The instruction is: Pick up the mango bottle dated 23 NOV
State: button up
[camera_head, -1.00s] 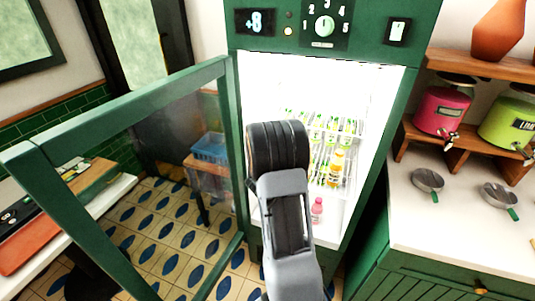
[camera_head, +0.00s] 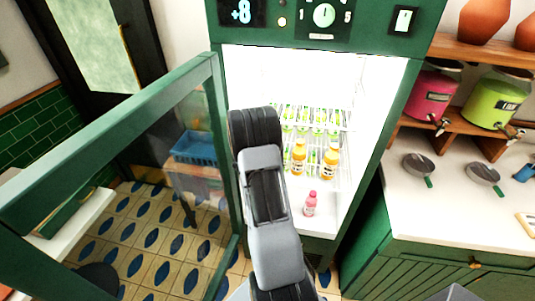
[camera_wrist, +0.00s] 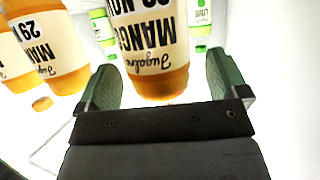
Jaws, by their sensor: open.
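In the wrist view, a mango bottle (camera_wrist: 150,40) with orange contents and a cream label stands between the fingers of my open gripper (camera_wrist: 161,82). Its label appears upside down and shows MANGO and NOV; the day number is cut by the top edge. Another mango bottle (camera_wrist: 66,45), with 29 visible on its label, stands to the left, outside the fingers. In the head view, two orange bottles (camera_head: 299,156) (camera_head: 330,160) stand in the lit fridge. My arm hides the gripper there.
A pink bottle (camera_head: 310,204) stands low at the fridge front. Green-labelled bottles (camera_head: 318,118) fill the rack behind. The open green fridge door (camera_head: 120,120) is at left. A white counter (camera_head: 440,210) with two metal pans is at right. Another orange bottle (camera_wrist: 10,45) shows at the wrist view's left edge.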

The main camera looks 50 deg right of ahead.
jog(key=shift+x, duration=0.85)
jog(key=shift+r, duration=0.1)
jog(key=c, duration=1.2)
jog(key=shift+c, duration=0.2)
